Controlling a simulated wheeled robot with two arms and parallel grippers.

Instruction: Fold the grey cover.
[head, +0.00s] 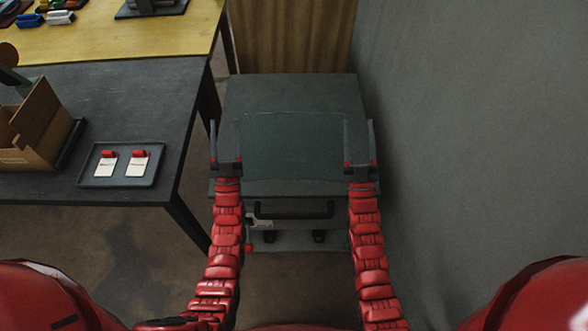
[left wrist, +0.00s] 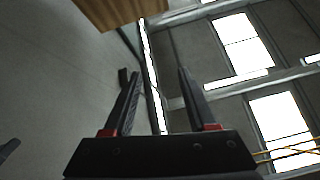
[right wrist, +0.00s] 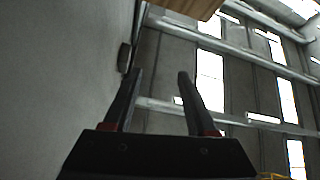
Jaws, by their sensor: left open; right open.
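The grey cover (head: 293,146) is a dark grey-green sheet lying flat on top of a low grey cart (head: 290,90). Its far edge is slightly wavy; its near part reaches toward the cart's front edge. My left gripper (head: 225,135) is open and empty at the cover's left edge. My right gripper (head: 359,135) is open and empty at its right edge. Both point away from me; I cannot tell their height above the cart. In the left wrist view and the right wrist view the fingers are apart with nothing between them, and the cover does not show.
A dark table (head: 120,85) stands to the left with a cardboard box (head: 45,125) and a tray (head: 120,183) of two red-and-white items. A yellow table (head: 120,38) is behind it. A grey wall (head: 480,120) is close on the right. The cart has a front handle (head: 293,211).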

